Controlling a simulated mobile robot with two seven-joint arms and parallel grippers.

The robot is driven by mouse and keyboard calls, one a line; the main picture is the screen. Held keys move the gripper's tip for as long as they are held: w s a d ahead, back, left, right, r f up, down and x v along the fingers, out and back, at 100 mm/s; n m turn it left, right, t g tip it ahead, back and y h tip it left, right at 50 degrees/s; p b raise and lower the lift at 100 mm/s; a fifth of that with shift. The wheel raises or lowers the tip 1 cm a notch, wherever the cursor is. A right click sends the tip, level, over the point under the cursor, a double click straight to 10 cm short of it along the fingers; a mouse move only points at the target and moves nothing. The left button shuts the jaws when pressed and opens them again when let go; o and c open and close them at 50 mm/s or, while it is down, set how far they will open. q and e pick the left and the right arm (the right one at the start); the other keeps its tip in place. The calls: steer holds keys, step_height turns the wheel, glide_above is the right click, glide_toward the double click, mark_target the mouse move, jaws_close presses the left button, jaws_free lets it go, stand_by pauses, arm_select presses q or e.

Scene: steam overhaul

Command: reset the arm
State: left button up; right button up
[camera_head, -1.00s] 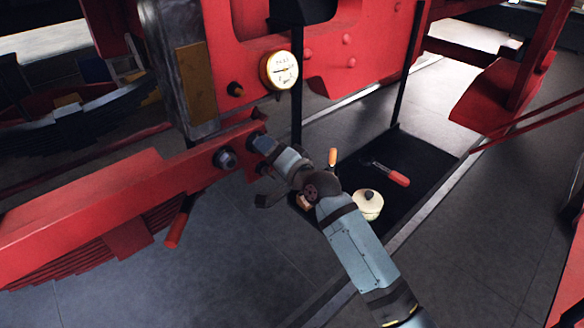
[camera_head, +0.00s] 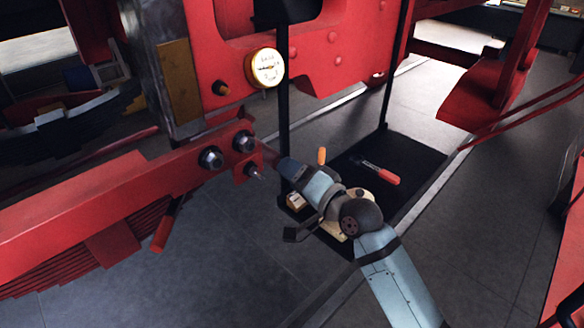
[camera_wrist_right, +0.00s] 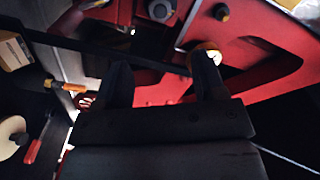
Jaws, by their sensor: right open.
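My right arm comes in from the lower right in the head view. My right gripper (camera_head: 273,158) is beside the red frame beam (camera_head: 120,185), just right of its bolts, and is partly hidden by its own wrist. In the right wrist view its two dark fingers (camera_wrist_right: 165,78) stand apart with nothing between them. Two large bolts (camera_head: 243,141) and a thinner stud (camera_head: 256,173) show at the beam's end. My left gripper is not in view.
A black tray (camera_head: 415,160) behind my arm holds a red-handled tool (camera_head: 385,177), an orange-handled tool (camera_head: 322,156), a small box (camera_head: 296,201) and a mostly hidden cream pot (camera_head: 362,193). A gauge (camera_head: 265,67) sits above. A red handle (camera_head: 165,228) hangs below the beam. Floor at front left is clear.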

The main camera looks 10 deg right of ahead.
steer(key=s+d+f+n+g+h, duration=0.1)
steer(key=s+d+f+h, duration=0.2)
steer(key=f, duration=0.6)
steer(key=s+d+f+n+h, duration=0.1)
steer(key=s+d+f, duration=0.1)
steer(key=s+f, duration=0.45)
steer(key=s+d+f+n+g+h, duration=0.1)
steer(key=s+d+f+n, duration=0.2)
steer(key=s+f, duration=0.5)
steer(key=s+d+f+n+g+h, duration=0.1)
steer(key=s+d+f+n+h, duration=0.1)
steer(key=s+f, duration=0.6)
steer(key=shift+s+d+f+n+g, duration=0.3)
steer(key=shift+s+d+f+n, duration=0.15)
steer(key=shift+d, duration=0.3)
